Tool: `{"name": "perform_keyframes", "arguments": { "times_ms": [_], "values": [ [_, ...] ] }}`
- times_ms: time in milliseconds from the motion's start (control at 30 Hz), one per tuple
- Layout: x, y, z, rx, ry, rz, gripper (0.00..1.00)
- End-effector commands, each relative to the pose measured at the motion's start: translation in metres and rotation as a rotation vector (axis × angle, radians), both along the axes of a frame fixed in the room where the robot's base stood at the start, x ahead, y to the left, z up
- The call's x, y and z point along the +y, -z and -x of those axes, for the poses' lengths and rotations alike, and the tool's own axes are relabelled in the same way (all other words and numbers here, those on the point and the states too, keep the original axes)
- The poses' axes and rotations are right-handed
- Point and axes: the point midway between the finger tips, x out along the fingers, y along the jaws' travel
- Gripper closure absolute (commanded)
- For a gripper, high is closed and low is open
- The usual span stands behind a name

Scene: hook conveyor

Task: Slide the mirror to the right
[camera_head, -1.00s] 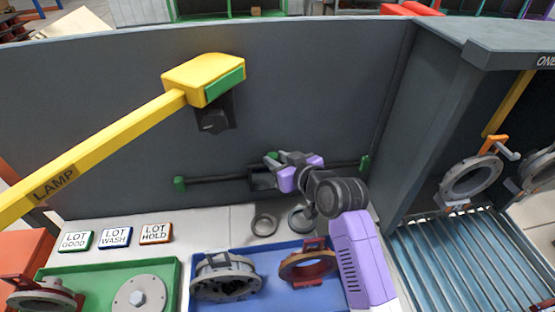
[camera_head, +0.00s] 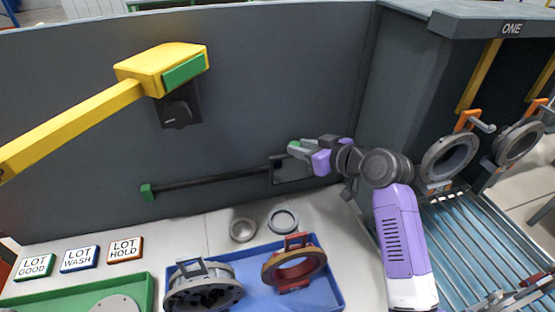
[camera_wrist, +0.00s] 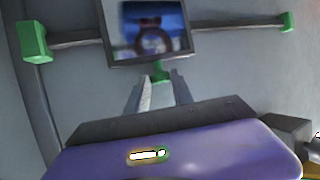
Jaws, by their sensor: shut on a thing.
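The mirror (camera_head: 289,171) is a small dark-framed panel on a black rail (camera_head: 215,182) along the grey wall. The rail's left green end (camera_head: 147,192) shows in the head view; its right end is hidden behind my arm. In the wrist view the mirror (camera_wrist: 125,45) reflects a ring on blue, and a green end block stands on each side, apart from it. My gripper (camera_head: 299,150) is at the mirror's edge, shut on its small green handle (camera_wrist: 160,72), which shows between the fingers in the wrist view.
A yellow lamp arm (camera_head: 80,120) reaches out left of the mirror. Below are a blue tray (camera_head: 262,293) with ring parts, two loose rings and a green tray (camera_head: 140,287). A grey partition (camera_head: 398,75) and hook conveyor with hanging rings (camera_head: 450,157) stand right.

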Motion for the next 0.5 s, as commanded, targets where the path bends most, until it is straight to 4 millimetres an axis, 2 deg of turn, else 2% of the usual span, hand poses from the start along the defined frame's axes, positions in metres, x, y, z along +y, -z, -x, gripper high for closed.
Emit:
{"name": "perform_keyframes", "arguments": {
  "times_ms": [100, 200, 500],
  "values": [
    [-0.018, 0.004, -0.005, 0.003, 0.002, 0.001, 1.0],
    [-0.026, 0.003, -0.007, 0.003, 0.0, 0.0, 1.0],
    [-0.03, 0.001, -0.008, 0.003, -0.001, 0.001, 1.0]
  ]
}}
